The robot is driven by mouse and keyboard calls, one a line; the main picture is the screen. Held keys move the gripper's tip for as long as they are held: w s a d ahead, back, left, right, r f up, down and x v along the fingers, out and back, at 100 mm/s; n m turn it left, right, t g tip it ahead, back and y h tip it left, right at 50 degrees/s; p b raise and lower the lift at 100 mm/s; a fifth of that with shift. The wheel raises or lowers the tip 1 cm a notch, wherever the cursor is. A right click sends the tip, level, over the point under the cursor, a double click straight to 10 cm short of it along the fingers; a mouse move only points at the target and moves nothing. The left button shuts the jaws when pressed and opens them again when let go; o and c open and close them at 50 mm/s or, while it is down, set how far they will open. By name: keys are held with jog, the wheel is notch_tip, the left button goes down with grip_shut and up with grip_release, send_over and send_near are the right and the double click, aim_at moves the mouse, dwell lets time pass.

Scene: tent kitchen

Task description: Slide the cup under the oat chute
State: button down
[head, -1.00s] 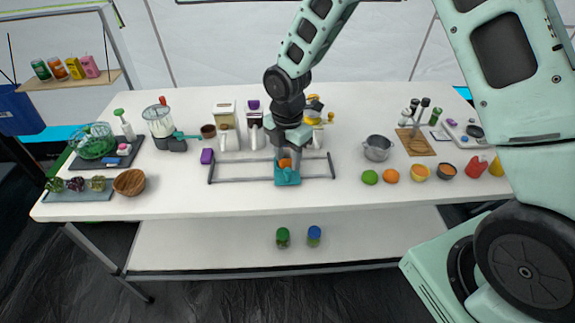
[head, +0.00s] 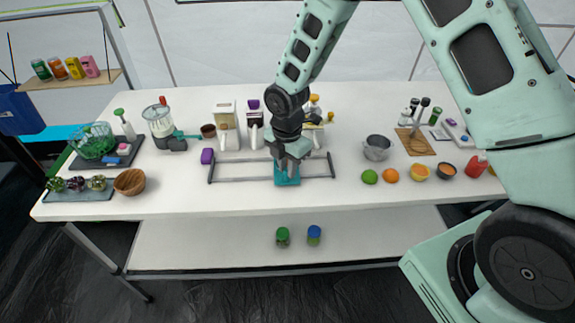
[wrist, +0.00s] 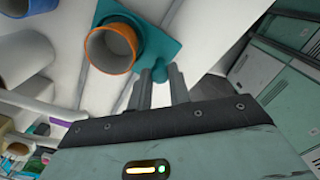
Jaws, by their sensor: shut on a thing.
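The orange-rimmed cup (wrist: 110,46) stands on a teal carriage (wrist: 180,43) in the wrist view. In the head view the carriage (head: 287,181) sits on two grey rails (head: 235,181), right of their middle, and my gripper hides the cup. My gripper (head: 287,168) is low over the carriage. In the wrist view my gripper (wrist: 161,80) is shut on the carriage's teal knob (wrist: 160,70), beside the cup. Behind the rails stand a dispenser with pale contents (head: 225,116) and one with dark contents (head: 255,118); a third is partly behind my arm. I cannot tell which holds oats.
A grey pot (head: 377,148) and several fruits, including a lime (head: 370,177), stand to the right. A wooden bowl (head: 129,182) is at the left. The table is bare in front of the rails.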

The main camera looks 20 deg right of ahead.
jog(key=w+a, duration=0.1)
jog(key=a, duration=0.4)
jog(key=w+a, duration=0.2)
jog(key=a, duration=0.4)
jog(key=w+a, duration=0.2)
jog(key=a, duration=0.3)
jog(key=shift+w+a+b, duration=0.2)
jog(key=shift+a+b, duration=0.05)
jog(key=shift+b, duration=0.05)
jog(key=shift+r, duration=0.1)
jog(key=c, duration=1.3)
grip_release()
jog(key=shift+a, duration=0.1)
notch_tip(320, 180, up, 17)
jog(key=b, duration=0.1)
jog(key=shift+r, duration=0.15)
